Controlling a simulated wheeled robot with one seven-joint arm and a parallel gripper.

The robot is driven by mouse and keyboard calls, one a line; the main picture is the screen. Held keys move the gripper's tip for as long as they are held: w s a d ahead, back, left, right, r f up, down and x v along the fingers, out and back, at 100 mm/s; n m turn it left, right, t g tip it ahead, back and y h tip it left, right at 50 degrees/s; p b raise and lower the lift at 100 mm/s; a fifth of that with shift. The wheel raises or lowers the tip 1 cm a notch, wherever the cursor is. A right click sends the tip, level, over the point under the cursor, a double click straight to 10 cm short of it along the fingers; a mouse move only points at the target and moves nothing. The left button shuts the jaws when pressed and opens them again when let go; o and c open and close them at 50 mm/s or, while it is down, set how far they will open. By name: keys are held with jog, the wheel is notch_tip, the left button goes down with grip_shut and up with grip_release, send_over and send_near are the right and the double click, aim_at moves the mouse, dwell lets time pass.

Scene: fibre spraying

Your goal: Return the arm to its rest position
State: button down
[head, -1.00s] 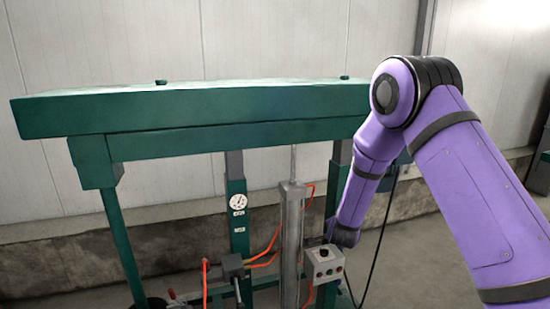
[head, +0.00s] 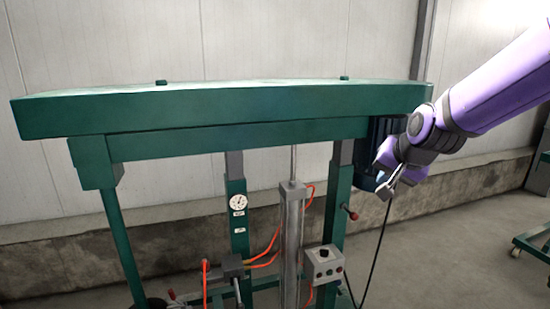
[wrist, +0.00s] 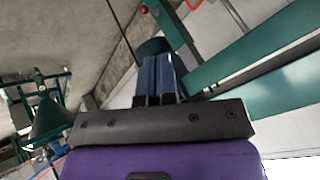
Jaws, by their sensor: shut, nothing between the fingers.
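My gripper (head: 386,187) is in the head view at the end of my purple arm, right of the green machine (head: 225,113). It is small there, points down and left, and looks shut and empty. It is in front of a dark blue ribbed motor (head: 366,165) under the right end of the machine top; I cannot tell the gap between them.
A grey control box (head: 324,266) and an upright cylinder (head: 292,245) with orange hoses stand below the machine top. A red-knobbed lever (head: 352,214) sticks out on the right. A black cable hangs to the floor. The floor at right is clear up to a green wheeled stand (head: 534,245).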

jog(key=s+d+r+n+g, duration=0.1)
jog(key=s+d+r+n, duration=0.1)
jog(key=s, duration=1.1)
jog(key=s+d+r+n+g+h, duration=0.1)
jog(key=s+d+r+n, duration=0.2)
jog(key=s, duration=1)
jog(key=shift+s+d+r+g+h, duration=0.25)
jog(key=shift+d+r+g+h, duration=0.05)
jog(key=shift+d+r, duration=0.05)
jog(key=c, duration=1.8)
grip_release()
